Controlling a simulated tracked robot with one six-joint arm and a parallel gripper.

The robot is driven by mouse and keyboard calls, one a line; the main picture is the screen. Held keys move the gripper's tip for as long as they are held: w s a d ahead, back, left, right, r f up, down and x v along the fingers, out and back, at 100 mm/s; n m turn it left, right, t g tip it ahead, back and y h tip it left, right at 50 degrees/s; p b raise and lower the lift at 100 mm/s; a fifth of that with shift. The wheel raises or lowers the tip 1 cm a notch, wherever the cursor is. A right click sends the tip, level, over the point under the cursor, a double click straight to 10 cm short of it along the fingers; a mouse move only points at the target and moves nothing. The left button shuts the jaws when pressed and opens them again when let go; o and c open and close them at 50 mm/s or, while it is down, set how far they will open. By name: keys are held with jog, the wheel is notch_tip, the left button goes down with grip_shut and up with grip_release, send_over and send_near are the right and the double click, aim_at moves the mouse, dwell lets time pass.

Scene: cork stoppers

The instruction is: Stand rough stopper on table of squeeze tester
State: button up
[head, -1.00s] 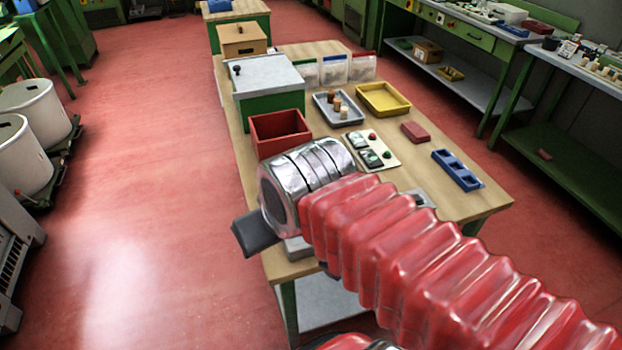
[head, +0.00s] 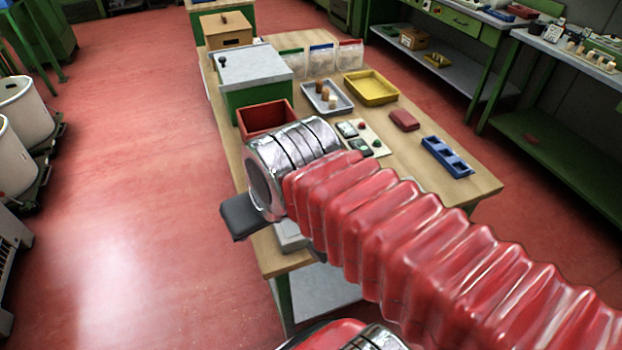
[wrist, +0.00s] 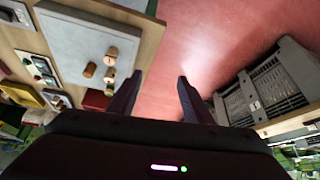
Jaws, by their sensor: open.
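My gripper is open and empty in the wrist view (wrist: 157,95), its two dark fingers pointing over the bench edge and the red floor. In the head view only a dark finger end (head: 240,217) shows, left of the bench front. Several cork stoppers (wrist: 112,56) sit on and beside a grey board (wrist: 72,38) left of the fingers; I cannot tell which is rough. More stoppers, brown and pale, stand in a grey tray (head: 341,109) on the bench. Which unit is the squeeze tester I cannot tell; a green box with a grey top (head: 252,68) stands at the bench's left.
On the bench are a red bin (head: 264,103), a yellow tray (head: 371,75), a button panel (head: 375,132), a red block (head: 404,120) and a blue holder (head: 447,157). My arm hides the front of the bench. Red floor lies open on the left.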

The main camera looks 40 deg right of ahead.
jog(key=w+d+m+g, duration=0.2)
jog(key=w+d+m, duration=0.5)
jog(key=d+m, duration=0.4)
jog(key=w+d+m+g, duration=0.3)
jog(key=w+d+m, duration=0.5)
jog(key=d+m, duration=0.3)
jog(key=m, duration=0.3)
jog(key=shift+f+m+g, duration=0.3)
jog(key=shift+f+m, duration=0.1)
jog(key=shift+a, duration=0.1)
notch_tip(320, 180, down, 9)
jog(key=shift+w+r, duration=0.1)
jog(key=shift+r, duration=0.1)
